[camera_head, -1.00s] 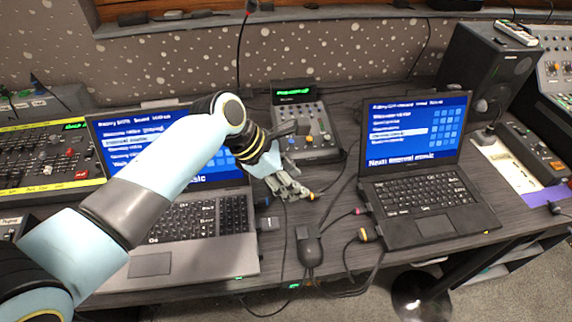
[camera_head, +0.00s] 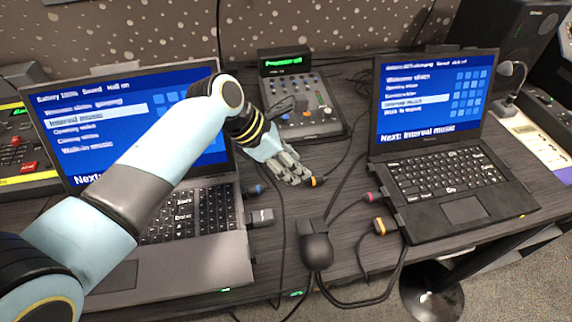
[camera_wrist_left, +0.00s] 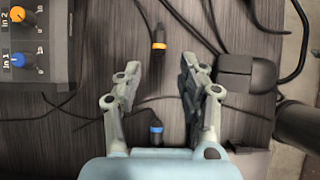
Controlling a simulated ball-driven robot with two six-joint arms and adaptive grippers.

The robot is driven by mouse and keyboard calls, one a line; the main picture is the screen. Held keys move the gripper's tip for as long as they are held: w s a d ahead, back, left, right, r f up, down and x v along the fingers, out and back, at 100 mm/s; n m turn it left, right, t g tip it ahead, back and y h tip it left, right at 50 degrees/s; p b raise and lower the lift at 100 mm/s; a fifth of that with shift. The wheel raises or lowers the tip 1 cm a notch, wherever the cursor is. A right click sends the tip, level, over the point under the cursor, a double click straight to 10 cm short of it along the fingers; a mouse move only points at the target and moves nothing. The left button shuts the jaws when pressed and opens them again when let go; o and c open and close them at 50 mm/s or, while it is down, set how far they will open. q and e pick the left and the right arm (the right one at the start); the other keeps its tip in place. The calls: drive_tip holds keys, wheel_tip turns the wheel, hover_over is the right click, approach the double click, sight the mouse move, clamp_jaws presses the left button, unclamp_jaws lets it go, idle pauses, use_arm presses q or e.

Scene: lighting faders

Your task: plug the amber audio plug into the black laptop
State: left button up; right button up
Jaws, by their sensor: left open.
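A small black plug with an amber ring (camera_head: 317,181) lies on the table between the two laptops. In the left wrist view the amber-ringed plug (camera_wrist_left: 158,42) lies just beyond the fingertips, roughly in line with the gap between them. My left gripper (camera_head: 296,174) is open and empty, low over the table beside this plug; its fingers also show in the left wrist view (camera_wrist_left: 159,68). The black laptop (camera_head: 440,185) stands open at the right, with a pink-ringed plug (camera_head: 372,196) at its left edge. My right gripper is not in view.
A second orange-banded plug (camera_head: 381,226) lies near the black laptop's front left corner. A blue-ringed plug (camera_wrist_left: 155,128) lies under my gripper. A black mouse-shaped object (camera_head: 315,245), loose cables, a grey laptop (camera_head: 190,265) and a small mixer (camera_head: 310,122) surround the spot.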

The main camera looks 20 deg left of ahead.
sight(312, 178)
use_arm(q)
drive_tip(key=b+x, duration=0.2)
drive_tip(key=x, duration=0.1)
drive_tip(key=shift+a+f+b, duration=0.1)
drive_tip(key=shift+a+b, duration=0.05)
drive_tip(key=shift+b, duration=0.15)
drive_tip(key=shift+x, duration=0.8)
drive_tip(key=shift+w+d+f, duration=0.3)
drive_tip(key=shift+d+f, duration=0.25)
drive_tip(key=shift+f, duration=0.05)
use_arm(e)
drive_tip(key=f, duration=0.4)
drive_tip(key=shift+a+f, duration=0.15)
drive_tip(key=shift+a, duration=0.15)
use_arm(q)
drive_tip(key=shift+c, duration=0.5)
clamp_jaws()
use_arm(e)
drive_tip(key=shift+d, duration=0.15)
